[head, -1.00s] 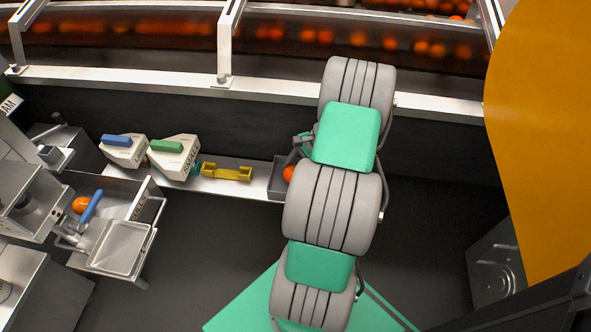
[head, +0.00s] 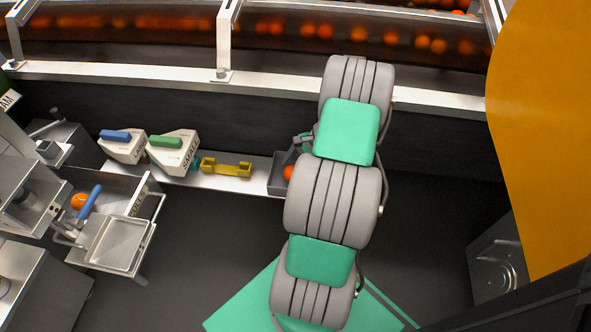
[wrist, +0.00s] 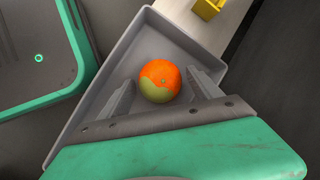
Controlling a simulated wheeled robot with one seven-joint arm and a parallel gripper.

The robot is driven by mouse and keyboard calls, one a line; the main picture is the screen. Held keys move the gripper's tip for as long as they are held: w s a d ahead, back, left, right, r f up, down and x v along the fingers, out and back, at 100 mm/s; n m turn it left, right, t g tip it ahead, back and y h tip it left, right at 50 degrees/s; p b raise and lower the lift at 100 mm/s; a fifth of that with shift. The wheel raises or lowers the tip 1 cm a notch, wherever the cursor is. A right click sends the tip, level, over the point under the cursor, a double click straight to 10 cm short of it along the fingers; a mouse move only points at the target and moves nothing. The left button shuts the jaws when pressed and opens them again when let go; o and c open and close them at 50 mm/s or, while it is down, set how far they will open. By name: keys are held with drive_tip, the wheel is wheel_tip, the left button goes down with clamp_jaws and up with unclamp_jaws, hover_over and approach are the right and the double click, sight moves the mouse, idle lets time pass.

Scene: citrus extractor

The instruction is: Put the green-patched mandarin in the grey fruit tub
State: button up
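The green-patched mandarin (wrist: 160,82) is orange with a yellow-green patch on its lower left side. It appears to rest inside the grey fruit tub (wrist: 97,95) in the wrist view. In the head view the mandarin (head: 289,173) shows partly at the tub (head: 279,168), with my arm hiding the rest. My gripper (wrist: 162,76) has one finger on each side of the mandarin, with visible gaps between fruit and fingers. The gripper is open, low over the tub. In the head view my gripper (head: 300,142) is mostly hidden by my arm.
Left of the tub on the white shelf are a yellow bracket (head: 226,167), a green-topped block (head: 174,152) and a blue-topped block (head: 122,145). Another orange fruit (head: 80,201) sits in a bin at left. A fruit channel (head: 280,40) runs behind. An orange panel (head: 545,130) stands at right.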

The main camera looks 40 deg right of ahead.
drive_tip(key=shift+o, duration=0.4)
drive_tip(key=p+v, duration=0.2)
drive_tip(key=v, duration=0.5)
drive_tip(key=shift+s+d+r+p, duration=0.15)
drive_tip(key=shift+r+p, duration=0.2)
drive_tip(key=shift+p, duration=0.05)
idle(1.0)
